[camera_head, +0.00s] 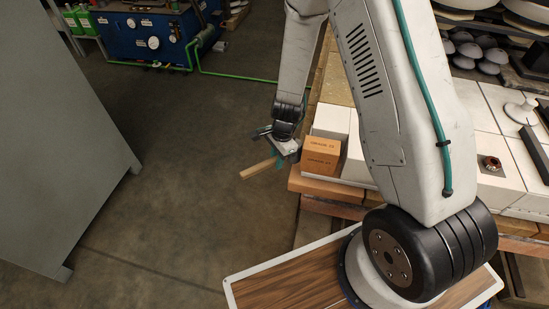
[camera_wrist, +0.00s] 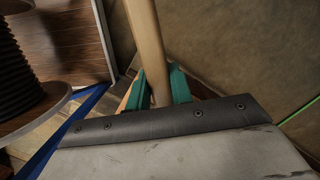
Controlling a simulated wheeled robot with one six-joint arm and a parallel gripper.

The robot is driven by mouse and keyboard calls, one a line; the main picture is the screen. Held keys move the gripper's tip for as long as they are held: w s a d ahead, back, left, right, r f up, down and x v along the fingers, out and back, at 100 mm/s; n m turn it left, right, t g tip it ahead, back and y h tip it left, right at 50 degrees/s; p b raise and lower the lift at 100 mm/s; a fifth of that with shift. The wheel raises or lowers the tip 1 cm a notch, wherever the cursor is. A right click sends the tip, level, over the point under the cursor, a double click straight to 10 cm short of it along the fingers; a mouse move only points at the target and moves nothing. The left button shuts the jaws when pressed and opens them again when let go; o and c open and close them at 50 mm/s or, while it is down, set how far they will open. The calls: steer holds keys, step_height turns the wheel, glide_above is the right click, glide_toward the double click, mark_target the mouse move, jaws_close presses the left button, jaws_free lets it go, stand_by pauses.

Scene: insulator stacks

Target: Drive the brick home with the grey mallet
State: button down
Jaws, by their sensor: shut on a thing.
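My gripper (camera_head: 279,160) is shut on a pale wooden handle (camera_head: 258,170), which sticks out to the left over the floor. In the wrist view the handle (camera_wrist: 147,45) runs between the teal fingers of my gripper (camera_wrist: 161,88). The mallet's grey head cannot be told apart from the gripper in the head view and is hidden in the wrist view. An orange-brown brick (camera_head: 321,160) with dark lettering stands just right of my gripper, beside white blocks near the pallet's left edge. A gap between gripper and brick is hard to judge.
A grey cabinet (camera_head: 60,140) stands at the left, a blue machine (camera_head: 145,32) at the back. The floor (camera_head: 190,170) between is open.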

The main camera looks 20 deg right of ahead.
steer(key=shift+s+d, duration=0.75)
steer(key=shift+d, duration=0.3)
stand_by(1.4)
steer(key=shift+w+a, duration=0.9)
steer(key=shift+a, duration=0.3)
steer(key=shift+r, duration=4)
